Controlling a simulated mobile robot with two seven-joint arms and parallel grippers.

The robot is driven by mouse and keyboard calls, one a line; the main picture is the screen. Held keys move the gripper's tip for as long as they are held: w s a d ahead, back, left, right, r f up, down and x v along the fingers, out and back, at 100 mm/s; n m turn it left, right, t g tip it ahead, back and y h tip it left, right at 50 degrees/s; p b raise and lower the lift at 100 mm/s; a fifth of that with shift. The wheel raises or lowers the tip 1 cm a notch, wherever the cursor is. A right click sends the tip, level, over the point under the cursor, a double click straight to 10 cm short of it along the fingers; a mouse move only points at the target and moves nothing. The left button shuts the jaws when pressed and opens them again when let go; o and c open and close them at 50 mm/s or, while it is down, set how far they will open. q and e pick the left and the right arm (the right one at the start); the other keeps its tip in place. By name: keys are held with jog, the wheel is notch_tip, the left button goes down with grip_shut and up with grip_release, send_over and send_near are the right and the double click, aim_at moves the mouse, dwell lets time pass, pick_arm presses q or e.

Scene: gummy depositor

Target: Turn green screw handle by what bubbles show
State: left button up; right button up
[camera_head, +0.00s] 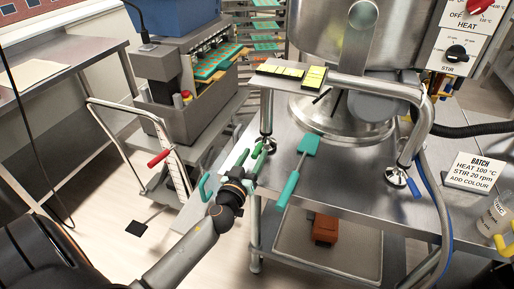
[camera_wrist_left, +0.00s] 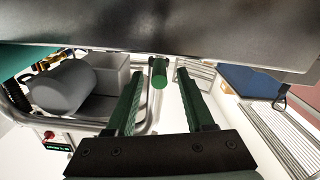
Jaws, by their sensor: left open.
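A green screw handle (camera_wrist_left: 158,73) shows in the wrist view as a short cylinder between my left gripper's fingertips (camera_wrist_left: 159,82). A gap shows on each side of it, so the fingers are open around or just short of it. In the head view my left gripper (camera_head: 246,164) is beside the kettle table's front left corner, near a foot of the kettle frame. Fingers and handle are hard to tell apart there. Two yellow bubble levels (camera_head: 280,71) (camera_head: 314,77) sit on the kettle frame's flat plate. Their bubbles are too small to read. My right gripper is out of view.
A batch sign (camera_head: 474,172) and a jug (camera_head: 497,215) are at the right. A depositor machine (camera_head: 185,90) stands behind left.

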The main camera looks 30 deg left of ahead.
aim_at(260, 147)
pick_arm(q)
jog(key=shift+x, duration=1.4)
grip_shut()
dwell(0.5)
